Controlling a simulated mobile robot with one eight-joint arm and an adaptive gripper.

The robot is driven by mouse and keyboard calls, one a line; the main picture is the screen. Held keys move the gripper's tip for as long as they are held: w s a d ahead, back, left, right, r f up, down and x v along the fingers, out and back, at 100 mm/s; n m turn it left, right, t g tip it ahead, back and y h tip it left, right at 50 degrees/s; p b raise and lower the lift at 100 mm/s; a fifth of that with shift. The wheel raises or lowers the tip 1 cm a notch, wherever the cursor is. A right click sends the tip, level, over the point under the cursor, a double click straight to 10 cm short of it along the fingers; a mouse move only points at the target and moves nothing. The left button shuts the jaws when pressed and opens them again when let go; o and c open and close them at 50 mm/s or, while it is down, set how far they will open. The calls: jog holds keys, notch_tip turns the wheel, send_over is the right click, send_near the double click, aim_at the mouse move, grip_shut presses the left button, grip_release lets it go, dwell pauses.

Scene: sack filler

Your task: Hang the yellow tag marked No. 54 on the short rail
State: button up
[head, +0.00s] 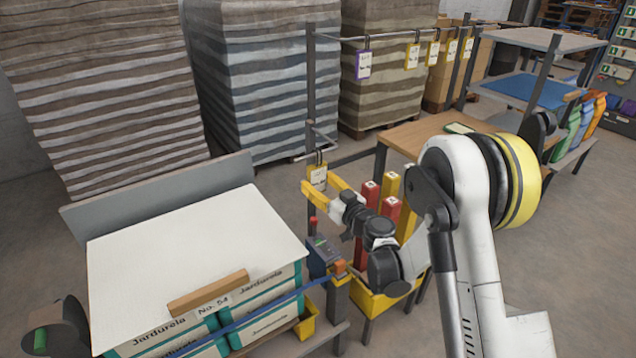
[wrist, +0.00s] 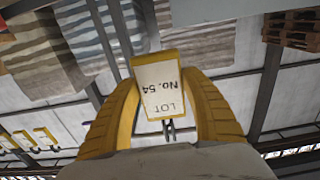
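The yellow tag (wrist: 160,92) reads "LOT No. 54", upside down in the wrist view, and has a dark hook (wrist: 170,130) at one end. My gripper (wrist: 160,82) has its two yellow fingers closed against the tag's sides. In the head view the tag (head: 317,178) stands upright at my gripper (head: 322,186), hook upward. The short rail (head: 322,136) juts from a grey post just above the hook. I cannot tell whether the hook touches the rail.
A long rail (head: 390,36) higher up carries a purple tag (head: 363,66) and several yellow tags (head: 411,57). Wrapped pallet stacks (head: 250,75) stand behind. Teal sacks (head: 265,318) under a white board (head: 190,255) are at front left. A wooden-topped table (head: 430,132) stands right of the post.

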jog(key=o, duration=0.3)
jog(key=shift+o, duration=0.2)
jog(key=s+d+r+m+g+h, duration=0.1)
jog(key=s+d+r+g+h, duration=0.2)
jog(key=s, duration=0.7)
jog(key=s+d+r+m+g, duration=0.1)
jog(key=s+d+r+g, duration=0.1)
jog(key=s+d+r, duration=0.5)
jog(key=s+d+f+m+g+h, duration=0.1)
jog(key=s+d, duration=0.4)
jog(key=s, duration=0.6)
jog(key=s+d+f+m+g+h, duration=0.2)
jog(key=s+h, duration=0.4)
jog(key=s, duration=0.5)
jog(key=d+m, duration=0.1)
jog(key=d, duration=0.1)
jog(key=shift+s+d+f+m, duration=0.3)
jog(key=shift+s+d+m, duration=0.05)
jog(key=shift+d+m, duration=0.05)
